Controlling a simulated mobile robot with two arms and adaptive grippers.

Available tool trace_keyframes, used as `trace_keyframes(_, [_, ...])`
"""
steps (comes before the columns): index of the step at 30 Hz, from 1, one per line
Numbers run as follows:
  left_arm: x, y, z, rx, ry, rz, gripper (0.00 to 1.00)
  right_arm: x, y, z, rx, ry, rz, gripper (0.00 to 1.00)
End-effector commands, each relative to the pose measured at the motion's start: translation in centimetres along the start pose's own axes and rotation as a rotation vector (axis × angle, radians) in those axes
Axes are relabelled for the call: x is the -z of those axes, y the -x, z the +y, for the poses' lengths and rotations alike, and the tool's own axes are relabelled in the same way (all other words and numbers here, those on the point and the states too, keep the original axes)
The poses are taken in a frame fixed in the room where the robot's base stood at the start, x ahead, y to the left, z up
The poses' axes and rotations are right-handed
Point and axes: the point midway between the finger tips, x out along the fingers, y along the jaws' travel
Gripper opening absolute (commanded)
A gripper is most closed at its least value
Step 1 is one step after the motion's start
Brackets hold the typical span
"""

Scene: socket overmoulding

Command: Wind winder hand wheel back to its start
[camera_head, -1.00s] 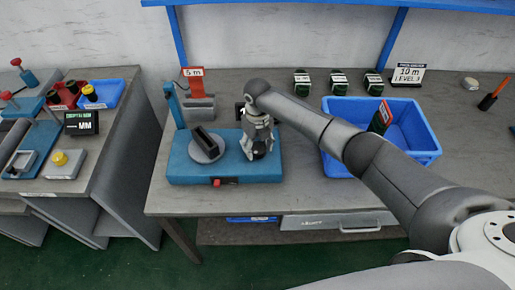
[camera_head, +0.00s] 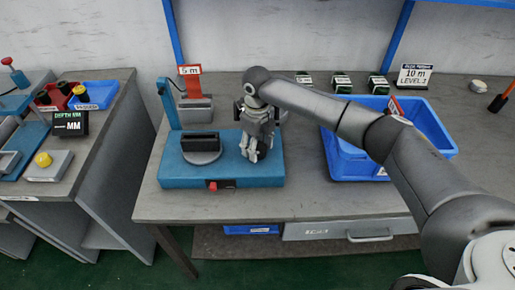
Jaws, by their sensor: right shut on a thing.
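The winder is a blue base (camera_head: 222,177) on the grey table, with a blue post at its left. On it is a round grey disc (camera_head: 201,157) carrying a dark upright block (camera_head: 200,142), whose long side now lies left to right in the picture. A red switch (camera_head: 212,186) sits on the front face. My right gripper (camera_head: 251,157) points down over the right part of the base, shut on the winder's hand wheel. The wheel itself is almost wholly hidden by the fingers. My left gripper is not in view.
A blue bin (camera_head: 440,140) stands to the right, partly behind my right arm. A red "5 m" sign (camera_head: 189,70) stands behind the winder. Several dark items and a "10 m" sign (camera_head: 414,76) line the back. Another bench with a depth display (camera_head: 68,124) is at left.

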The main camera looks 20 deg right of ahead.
Motion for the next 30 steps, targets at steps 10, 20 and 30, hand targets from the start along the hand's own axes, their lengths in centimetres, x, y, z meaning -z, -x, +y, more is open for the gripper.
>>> trace_keyframes(10, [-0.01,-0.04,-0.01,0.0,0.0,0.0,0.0,-0.18,0.34,-0.14,0.004,0.004,-0.007,0.28])
trace_keyframes(20, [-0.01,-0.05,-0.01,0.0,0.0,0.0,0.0,-0.07,0.16,-0.09,0.002,0.003,-0.003,0.74])
trace_keyframes(30, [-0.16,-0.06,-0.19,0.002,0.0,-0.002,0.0,-0.05,0.9,-0.06,0.002,0.004,-0.002,0.74])
